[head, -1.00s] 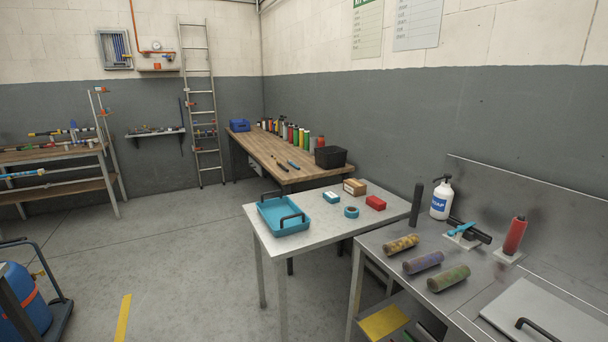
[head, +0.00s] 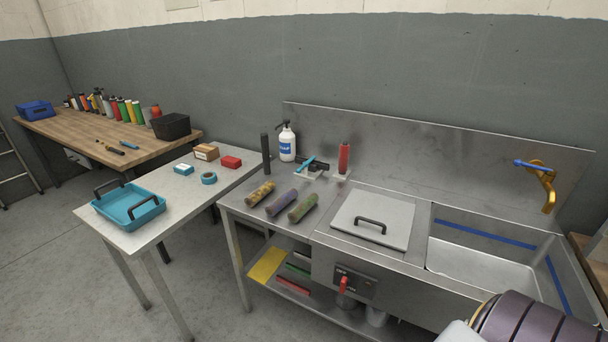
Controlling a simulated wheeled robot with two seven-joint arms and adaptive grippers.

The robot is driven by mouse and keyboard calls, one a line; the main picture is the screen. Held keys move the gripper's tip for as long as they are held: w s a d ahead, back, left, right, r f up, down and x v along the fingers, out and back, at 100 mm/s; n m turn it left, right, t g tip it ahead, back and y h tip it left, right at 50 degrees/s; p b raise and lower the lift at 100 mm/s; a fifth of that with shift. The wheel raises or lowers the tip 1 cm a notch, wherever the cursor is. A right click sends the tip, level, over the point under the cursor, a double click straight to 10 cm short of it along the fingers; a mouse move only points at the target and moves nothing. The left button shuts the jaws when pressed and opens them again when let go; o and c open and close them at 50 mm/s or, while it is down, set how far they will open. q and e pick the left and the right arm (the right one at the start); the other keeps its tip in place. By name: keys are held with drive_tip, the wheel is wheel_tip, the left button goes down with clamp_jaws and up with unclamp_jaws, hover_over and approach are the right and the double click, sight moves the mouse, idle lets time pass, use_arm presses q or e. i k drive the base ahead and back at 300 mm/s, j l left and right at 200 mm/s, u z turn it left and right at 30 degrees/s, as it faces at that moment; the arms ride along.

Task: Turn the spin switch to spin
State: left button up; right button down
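A red lever switch (head: 344,284) sits on a dark control panel (head: 355,286) on the front of the steel sink unit, below the lidded part. I take it to be the spin switch. The red handle points roughly upward and tilts slightly. The markings on the panel are too small to read. Neither of my grippers is in view, and nothing is seen touching the switch.
A grey lid (head: 372,216) with a black handle lies beside an open basin (head: 480,268) with a brass tap (head: 545,190). Three patterned rolls lie left. A dark banded rounded shape (head: 535,322), unclear to me, fills the lower right corner. Floor at lower left is clear.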

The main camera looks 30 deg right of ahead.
sight(345, 281)
drive_tip(key=z, duration=1.5)
